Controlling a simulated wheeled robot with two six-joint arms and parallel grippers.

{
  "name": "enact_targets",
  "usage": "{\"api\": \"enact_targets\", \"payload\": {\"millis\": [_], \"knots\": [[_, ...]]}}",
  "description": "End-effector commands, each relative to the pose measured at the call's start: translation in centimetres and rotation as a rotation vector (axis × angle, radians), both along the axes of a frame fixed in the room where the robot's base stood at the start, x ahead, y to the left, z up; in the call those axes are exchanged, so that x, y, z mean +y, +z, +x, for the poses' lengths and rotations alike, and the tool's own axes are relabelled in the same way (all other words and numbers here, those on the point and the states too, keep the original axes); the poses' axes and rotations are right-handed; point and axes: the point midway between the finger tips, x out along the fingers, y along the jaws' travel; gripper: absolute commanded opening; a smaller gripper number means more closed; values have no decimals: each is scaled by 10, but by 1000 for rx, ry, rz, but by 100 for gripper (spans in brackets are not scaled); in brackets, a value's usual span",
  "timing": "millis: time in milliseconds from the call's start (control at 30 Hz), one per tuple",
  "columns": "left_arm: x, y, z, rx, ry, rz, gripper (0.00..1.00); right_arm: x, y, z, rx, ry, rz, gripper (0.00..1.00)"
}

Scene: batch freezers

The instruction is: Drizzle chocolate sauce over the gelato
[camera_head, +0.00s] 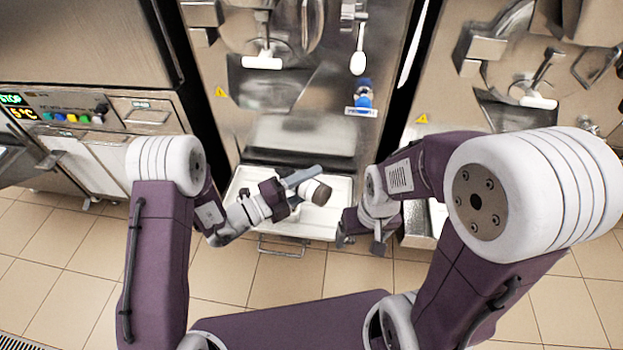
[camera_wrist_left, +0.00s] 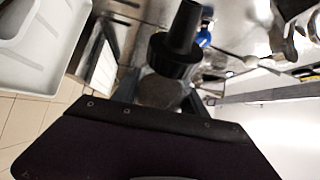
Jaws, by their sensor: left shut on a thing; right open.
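My left gripper (camera_head: 297,187) is shut on a bottle (camera_head: 315,192) and holds it tilted above a white tray (camera_head: 336,218) in front of the middle machine. In the left wrist view the bottle's black cone-shaped nozzle (camera_wrist_left: 175,55) sticks out past the fingers, with its grey-brown body between them. I take it for the chocolate sauce bottle; no label shows. The tray also shows in the left wrist view (camera_wrist_left: 40,45). I cannot make out gelato or sauce in it. My right gripper (camera_head: 363,243) is open and empty, beside the tray's right side.
The middle batch freezer (camera_head: 300,130) stands behind the tray, with a white-bladed scraper (camera_head: 262,62), a white spatula (camera_head: 358,62) and a blue item (camera_head: 364,97) on its front. Another machine (camera_head: 500,90) stands to the right. Tiled floor (camera_head: 260,285) lies in front.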

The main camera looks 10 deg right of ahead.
Motion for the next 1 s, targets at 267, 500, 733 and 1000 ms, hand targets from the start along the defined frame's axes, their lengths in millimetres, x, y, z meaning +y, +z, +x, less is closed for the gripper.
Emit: {"api": "enact_targets", "payload": {"millis": [267,500,733,1000], "knots": [[0,9,0,-77,0,71,9,0,15,0,0,0,0,85],[0,7,0,-81,0,76,9,0,14,0,0,0,0,85],[0,17,0,-132,0,124,9,0,27,0,0,0,0,85],[0,28,0,-231,1,219,9,0,44,0,0,0,0,85]]}}
